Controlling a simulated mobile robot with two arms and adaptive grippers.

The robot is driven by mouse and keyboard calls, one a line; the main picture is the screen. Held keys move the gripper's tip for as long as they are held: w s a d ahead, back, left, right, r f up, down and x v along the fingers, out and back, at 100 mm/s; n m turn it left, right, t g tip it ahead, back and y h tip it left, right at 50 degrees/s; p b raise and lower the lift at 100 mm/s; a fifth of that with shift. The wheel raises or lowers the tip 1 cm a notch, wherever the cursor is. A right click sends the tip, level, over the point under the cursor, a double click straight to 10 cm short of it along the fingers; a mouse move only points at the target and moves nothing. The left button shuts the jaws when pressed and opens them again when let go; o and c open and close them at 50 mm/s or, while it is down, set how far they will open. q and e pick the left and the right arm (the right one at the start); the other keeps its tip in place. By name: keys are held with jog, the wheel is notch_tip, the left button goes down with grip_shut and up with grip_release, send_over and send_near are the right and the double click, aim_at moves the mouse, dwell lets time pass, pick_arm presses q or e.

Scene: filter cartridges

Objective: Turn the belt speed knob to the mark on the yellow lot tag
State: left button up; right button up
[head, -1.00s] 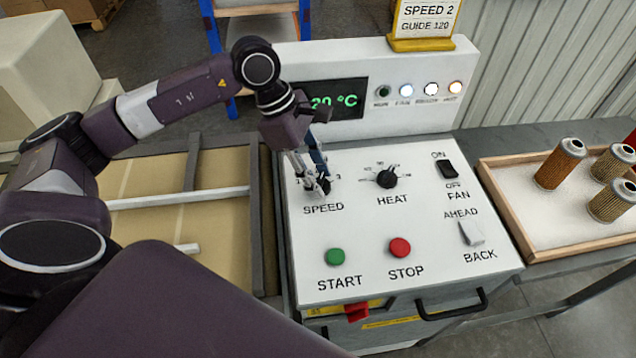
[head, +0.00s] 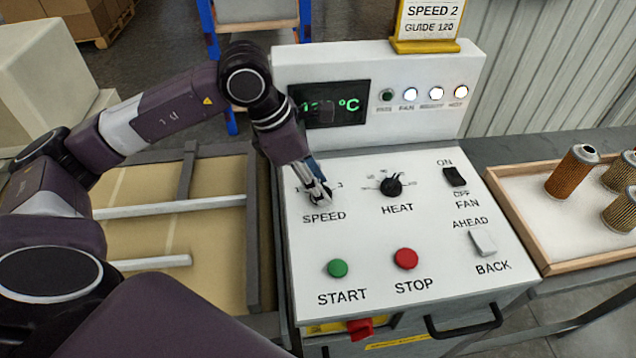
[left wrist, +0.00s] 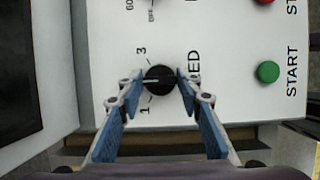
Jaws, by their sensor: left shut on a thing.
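The black speed knob (left wrist: 160,80) sits on the white control panel (head: 375,240) above the word SPEED. My left gripper (head: 320,195) reaches down over it, and its fingers hide most of the knob in the head view. In the left wrist view the two fingertips (left wrist: 160,88) are at either side of the knob, shut on it. The knob's white pointer line points left, between the marks 1 and 3; the numeral 2 is not readable. The yellow lot tag (head: 398,30) on top of the panel reads SPEED 2, GUIDE 120. My right gripper is not in view.
The heat knob (head: 392,186), fan switch (head: 455,177), ahead/back switch (head: 482,242), green start button (head: 337,268) and red stop button (head: 405,258) share the panel. My wrist partly covers the display (head: 335,103). A tray (head: 540,262) of filter cartridges stands right.

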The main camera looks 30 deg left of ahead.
pick_arm(q)
jog(key=shift+w+r, duration=0.1)
jog(key=o, duration=1.1)
jog(key=shift+o, duration=0.2)
jog(key=v, duration=1.2)
